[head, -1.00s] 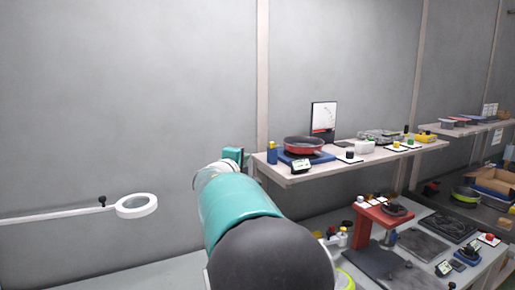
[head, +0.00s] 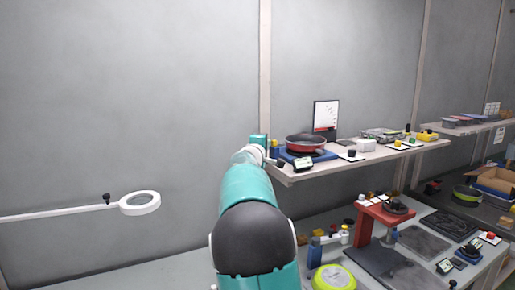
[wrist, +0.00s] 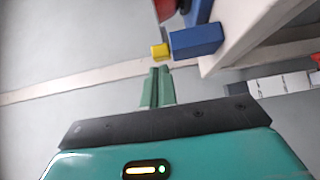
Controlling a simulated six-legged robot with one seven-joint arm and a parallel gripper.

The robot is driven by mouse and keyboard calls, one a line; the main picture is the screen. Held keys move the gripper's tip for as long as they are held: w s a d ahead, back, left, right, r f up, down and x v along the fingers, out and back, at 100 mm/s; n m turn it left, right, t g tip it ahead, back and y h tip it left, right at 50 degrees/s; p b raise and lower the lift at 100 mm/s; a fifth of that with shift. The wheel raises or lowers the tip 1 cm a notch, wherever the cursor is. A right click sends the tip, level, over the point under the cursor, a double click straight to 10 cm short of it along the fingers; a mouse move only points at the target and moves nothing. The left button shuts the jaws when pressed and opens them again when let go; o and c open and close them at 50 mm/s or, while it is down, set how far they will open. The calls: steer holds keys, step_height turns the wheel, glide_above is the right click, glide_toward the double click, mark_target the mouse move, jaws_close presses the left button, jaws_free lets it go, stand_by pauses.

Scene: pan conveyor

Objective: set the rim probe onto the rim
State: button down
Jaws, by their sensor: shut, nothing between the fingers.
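What I take to be the rim probe is a blue block with a yellow end (wrist: 195,40). In the head view it stands at the left end of the upper shelf (head: 274,147), left of the pan, partly covered by my wrist. A red pan with a dark inside (head: 306,142) sits on a blue stand (head: 318,156), and its rim looks clear. In the wrist view my gripper (wrist: 158,68) has its green fingers together and empty. The tips point toward the yellow end, with a visible gap. My arm hides the fingers in the head view.
The upper shelf (head: 347,162) carries a small display (head: 303,163), a white gauge board (head: 326,115) and several small items right of the pan. A red stand (head: 378,217) and a lime-rimmed pan (head: 334,279) are below. A white ring on a bar (head: 140,203) is at left.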

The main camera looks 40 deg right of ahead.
mark_target(276, 142)
steer(key=shift+s+d, duration=0.1)
steer(key=shift+d, duration=0.05)
steer(key=shift+d, duration=0.1)
steer(key=shift+s+d, duration=0.25)
steer(key=shift+d, duration=0.45)
steer(key=shift+s+d, duration=0.2)
steer(key=shift+d, duration=0.5)
steer(key=shift+w+a+f, duration=0.1)
steer(key=shift+w+a, duration=0.05)
steer(key=shift+a, duration=0.1)
steer(key=w+a+v, duration=0.1)
steer(key=w+v, duration=0.1)
steer(key=v, duration=1)
steer(key=shift+a, duration=0.45)
